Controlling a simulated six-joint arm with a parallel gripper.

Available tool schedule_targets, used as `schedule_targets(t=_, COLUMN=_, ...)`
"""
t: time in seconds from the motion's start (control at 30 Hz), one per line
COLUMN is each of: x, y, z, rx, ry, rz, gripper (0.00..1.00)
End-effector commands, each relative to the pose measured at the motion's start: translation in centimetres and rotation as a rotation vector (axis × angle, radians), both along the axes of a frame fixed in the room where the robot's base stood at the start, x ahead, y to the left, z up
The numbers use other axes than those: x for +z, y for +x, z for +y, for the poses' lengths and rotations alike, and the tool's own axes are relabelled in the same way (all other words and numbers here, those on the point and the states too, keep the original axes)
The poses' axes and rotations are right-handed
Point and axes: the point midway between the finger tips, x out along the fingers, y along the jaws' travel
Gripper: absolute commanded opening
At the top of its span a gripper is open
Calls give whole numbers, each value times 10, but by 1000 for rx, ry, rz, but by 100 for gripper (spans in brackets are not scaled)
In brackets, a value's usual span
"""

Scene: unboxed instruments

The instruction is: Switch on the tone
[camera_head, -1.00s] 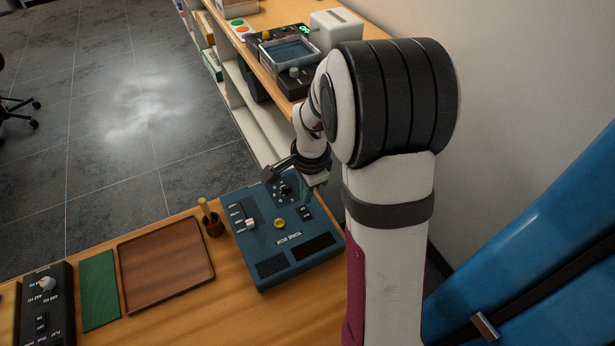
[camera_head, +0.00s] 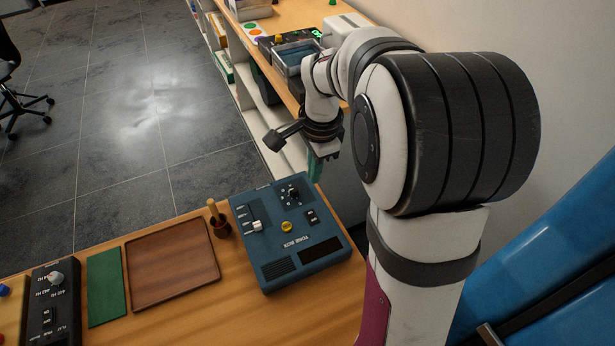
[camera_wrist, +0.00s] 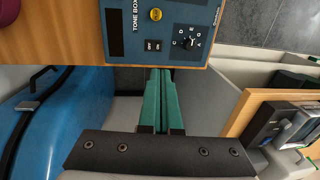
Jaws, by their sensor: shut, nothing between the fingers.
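The blue tone box (camera_head: 271,252) stands on the near wooden table, with a rocker switch (camera_head: 312,216), a black rotary knob (camera_head: 293,193), a white-capped slider (camera_head: 257,226) and a yellow round part (camera_head: 286,227). In the wrist view the rocker (camera_wrist: 152,45) is marked OFF and ON. Which side is pressed is too small to tell. My gripper (camera_head: 316,172) is beyond the box's far right edge, apart from it. In the wrist view its green fingers (camera_wrist: 159,74) are together and empty, pointing toward the box's edge near the rocker and knob (camera_wrist: 190,43).
Left of the box are a wooden cup with a stick (camera_head: 219,226), a brown tray (camera_head: 207,275), a green mat (camera_head: 106,286) and a black control box (camera_head: 58,300). A second table (camera_head: 262,72) with instruments stands behind. Floor shows between the tables.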

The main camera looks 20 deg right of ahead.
Motion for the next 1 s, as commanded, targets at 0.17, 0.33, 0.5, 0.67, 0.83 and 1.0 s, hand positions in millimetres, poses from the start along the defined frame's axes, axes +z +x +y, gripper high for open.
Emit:
schedule_targets(t=0.17, x=-3, y=0, z=0, rx=0, ry=0, rz=0, gripper=0)
schedule_targets(t=0.33, x=-28, y=2, z=0, rx=0, ry=1, rz=4, gripper=0)
schedule_targets(t=0.5, x=-66, y=7, z=0, rx=1, ry=1, rz=5, gripper=0)
schedule_targets(t=0.67, x=-100, y=11, z=0, rx=0, ry=1, rz=5, gripper=0)
schedule_targets(t=0.83, x=-127, y=14, z=0, rx=-1, ry=1, rz=3, gripper=0)
schedule_targets(t=1.0, x=-138, y=17, z=0, rx=1, ry=0, rz=0, gripper=0)
